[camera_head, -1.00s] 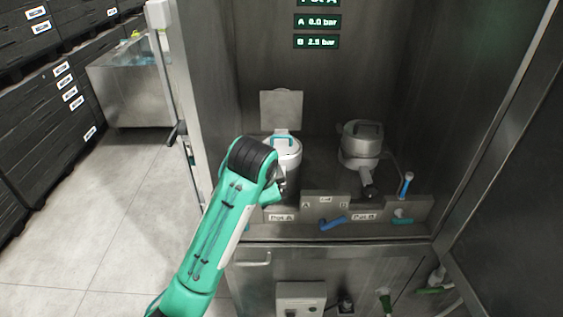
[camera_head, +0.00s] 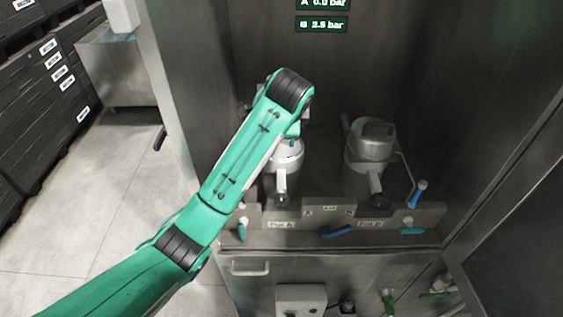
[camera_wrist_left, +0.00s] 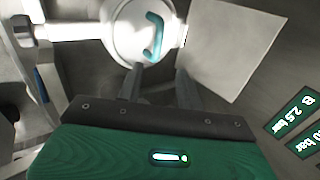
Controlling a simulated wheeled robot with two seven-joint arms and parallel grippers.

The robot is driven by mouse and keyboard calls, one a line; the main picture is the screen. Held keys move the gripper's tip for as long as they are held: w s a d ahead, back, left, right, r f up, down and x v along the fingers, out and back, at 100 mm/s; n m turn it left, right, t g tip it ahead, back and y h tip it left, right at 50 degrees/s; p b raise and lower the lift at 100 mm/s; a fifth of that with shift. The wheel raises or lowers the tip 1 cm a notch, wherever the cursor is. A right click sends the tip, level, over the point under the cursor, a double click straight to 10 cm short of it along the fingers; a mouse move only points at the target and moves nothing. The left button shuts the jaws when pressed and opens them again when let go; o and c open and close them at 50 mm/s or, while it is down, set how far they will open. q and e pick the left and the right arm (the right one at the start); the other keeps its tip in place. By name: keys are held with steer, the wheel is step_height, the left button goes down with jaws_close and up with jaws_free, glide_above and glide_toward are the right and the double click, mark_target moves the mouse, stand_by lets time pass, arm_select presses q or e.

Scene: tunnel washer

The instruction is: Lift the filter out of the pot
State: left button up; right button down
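Pot A (camera_head: 289,158) is a pale metal pot at the left of the cabinet, partly behind my left arm in the head view. In the left wrist view, the filter (camera_wrist_left: 127,32) is a pale round top with a curved teal handle (camera_wrist_left: 153,35), seated in the pot. The pot's square lid (camera_wrist_left: 232,45) stands open beside it. My left gripper (camera_wrist_left: 160,80) has its two dark fingers apart, with nothing between them, close to the filter and pointing toward the handle. In the head view its fingers are hidden by my arm. My right gripper is out of view.
A front ledge (camera_head: 310,228) carries labels and blue and teal valve handles (camera_head: 337,231). The cabinet's left side wall (camera_head: 185,80) is close to my arm. Pressure displays (camera_head: 321,24) are on the back wall.

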mark_target(286, 148)
arm_select(q)
steer(key=shift+x, duration=0.75)
steer(key=shift+a+f+p, duration=0.1)
steer(key=shift+f+p, duration=0.2)
steer(key=shift+p, duration=0.4)
steer(key=x, duration=0.1)
steer(key=p+x, duration=0.2)
steer(key=x, duration=0.1)
steer(key=shift+s+a+f, duration=0.1)
steer(key=shift+a, duration=0.2)
steer(key=shift+f, duration=0.25)
steer(key=shift+d, duration=0.1)
steer(key=shift+c, duration=0.5)
jaws_close()
steer(key=shift+r, duration=0.1)
